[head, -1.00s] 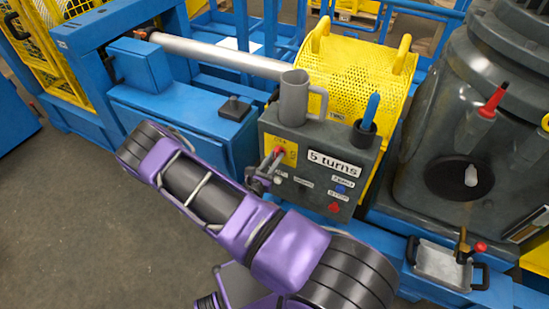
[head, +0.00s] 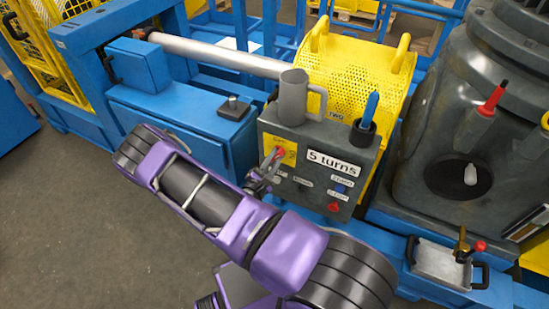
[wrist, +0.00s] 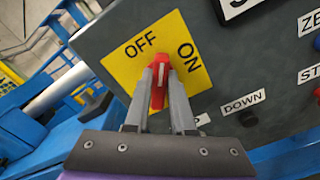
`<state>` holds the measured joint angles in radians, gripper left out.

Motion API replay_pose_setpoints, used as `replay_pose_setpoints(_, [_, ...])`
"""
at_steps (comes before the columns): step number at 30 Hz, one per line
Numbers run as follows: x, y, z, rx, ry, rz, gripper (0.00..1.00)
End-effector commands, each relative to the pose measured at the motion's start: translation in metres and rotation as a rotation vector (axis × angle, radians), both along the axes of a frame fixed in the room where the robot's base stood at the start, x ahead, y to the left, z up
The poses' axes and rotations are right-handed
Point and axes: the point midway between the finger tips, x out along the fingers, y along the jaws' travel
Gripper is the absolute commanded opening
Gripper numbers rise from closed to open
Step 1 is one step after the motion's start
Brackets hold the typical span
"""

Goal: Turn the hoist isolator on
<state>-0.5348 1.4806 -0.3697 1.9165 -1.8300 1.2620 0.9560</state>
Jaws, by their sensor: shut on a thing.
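The hoist isolator is a red handle (wrist: 158,72) on a yellow plate (wrist: 190,84) marked OFF and ON. In the wrist view its upper end points between the two words; I cannot tell if it sits exactly at either. My gripper (wrist: 161,85) is shut on the red handle, one finger on each side. In the head view the handle (head: 278,153) is on the left of the grey control box's front (head: 340,194), and my gripper (head: 266,173) reaches it from below left. The fingers hide part of the handle.
A grey mug (head: 293,95) and a holder with a blue-handled tool (head: 364,129) stand on top. In the wrist view a dark DOWN button (wrist: 248,118) is close to the right finger.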

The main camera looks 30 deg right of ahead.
Motion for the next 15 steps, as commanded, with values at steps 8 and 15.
replay_pose_setpoints(8, [-0.0009,-0.0005,-0.0015,0.162,-0.206,0.001,0.0])
replay_pose_setpoints(15, [-0.0017,-0.001,-0.0029,0.301,-0.384,0.001,0.0])
